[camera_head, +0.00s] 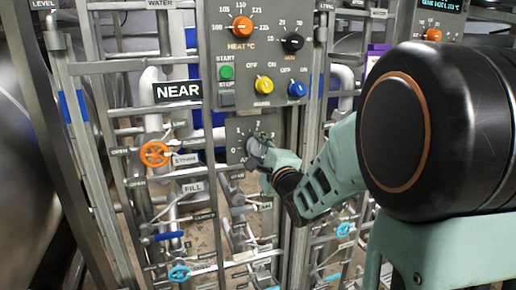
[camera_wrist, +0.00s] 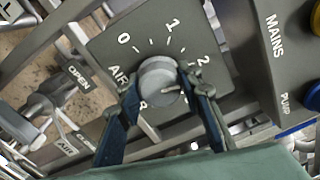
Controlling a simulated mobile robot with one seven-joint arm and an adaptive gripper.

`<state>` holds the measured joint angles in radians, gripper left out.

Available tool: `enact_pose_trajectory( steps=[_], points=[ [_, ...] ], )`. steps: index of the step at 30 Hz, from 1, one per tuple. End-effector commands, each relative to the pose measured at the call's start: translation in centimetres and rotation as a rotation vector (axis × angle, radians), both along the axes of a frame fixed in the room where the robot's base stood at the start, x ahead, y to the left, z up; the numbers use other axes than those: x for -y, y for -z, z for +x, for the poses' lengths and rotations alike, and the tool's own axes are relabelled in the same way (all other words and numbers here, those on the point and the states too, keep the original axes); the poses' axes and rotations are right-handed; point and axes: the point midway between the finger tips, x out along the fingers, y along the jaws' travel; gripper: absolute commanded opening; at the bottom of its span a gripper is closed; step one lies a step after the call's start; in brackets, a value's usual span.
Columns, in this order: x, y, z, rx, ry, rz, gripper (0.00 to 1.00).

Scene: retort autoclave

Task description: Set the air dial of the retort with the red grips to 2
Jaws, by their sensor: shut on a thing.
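The air dial (camera_head: 256,143) is a grey round knob on a dark grey panel marked 0 to 3, under the NEAR control box. In the wrist view the air dial (camera_wrist: 157,74) fills the middle, with 0, 1 and 2 around it and AIR beside it. Its pale pointer line points right, on the side of the 2, partly by the right finger; the exact reading is unclear. My gripper (camera_head: 264,155) is at the dial. In the wrist view my gripper (camera_wrist: 160,92) has one finger on each side of the knob, shut on it. I cannot make out red grips.
Above are an orange dial (camera_head: 242,26), a black dial (camera_head: 292,42), a green start button (camera_head: 226,73), and yellow (camera_head: 264,85) and blue (camera_head: 297,89) knobs. An orange handwheel (camera_head: 154,154) is at left. Pipes and rails surround the panel closely.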

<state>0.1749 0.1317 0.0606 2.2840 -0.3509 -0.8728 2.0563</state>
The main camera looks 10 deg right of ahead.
Motion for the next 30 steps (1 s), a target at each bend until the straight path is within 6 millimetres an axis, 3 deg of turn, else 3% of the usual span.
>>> enact_pose_trajectory(
  steps=[6,7,11,22,30],
  points=[
    [0.0,-0.3,0.1,0.005,-0.001,0.000,0.09],
    [0.0,-0.3,0.1,0.005,-0.001,0.000,0.36],
    [0.0,-0.2,0.0,0.005,-0.001,-0.001,0.50],
    [0.1,-0.1,-0.5,0.002,0.001,-0.002,0.51],
    [0.8,-0.2,-4.4,0.004,0.002,-0.001,0.51]
  ],
)
